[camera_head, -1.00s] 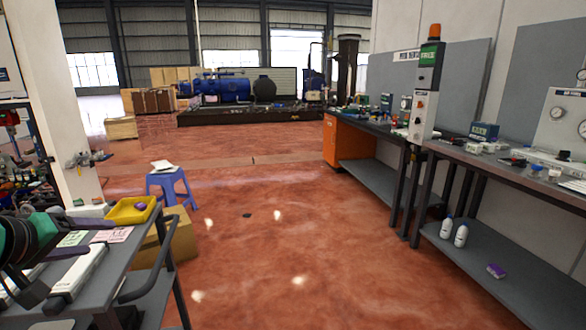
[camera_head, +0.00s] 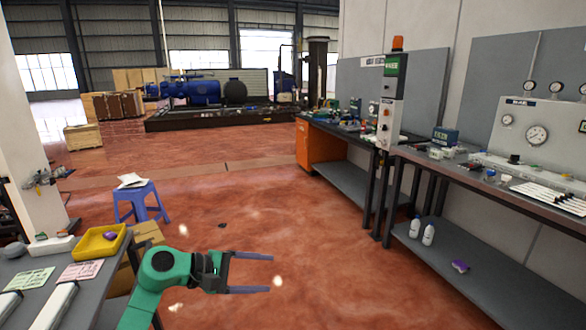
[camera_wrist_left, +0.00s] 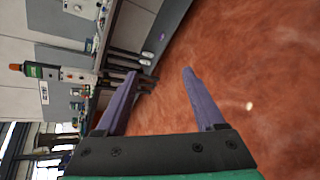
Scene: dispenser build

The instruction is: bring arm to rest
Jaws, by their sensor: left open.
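My left arm is green and comes in from the lower left of the head view. My left gripper (camera_head: 270,273) is open and empty, with its two fingers pointing right over the bare floor. It also shows in the left wrist view (camera_wrist_left: 160,85), fingers apart with only floor and the far bench between them. My right gripper is not in view.
A grey table (camera_head: 91,292) at the left holds a yellow tray (camera_head: 79,250) with a purple item in it. A blue stool (camera_head: 142,203) stands behind it. A long workbench (camera_head: 440,160) runs along the right wall, with white bottles on its lower shelf (camera_head: 480,262).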

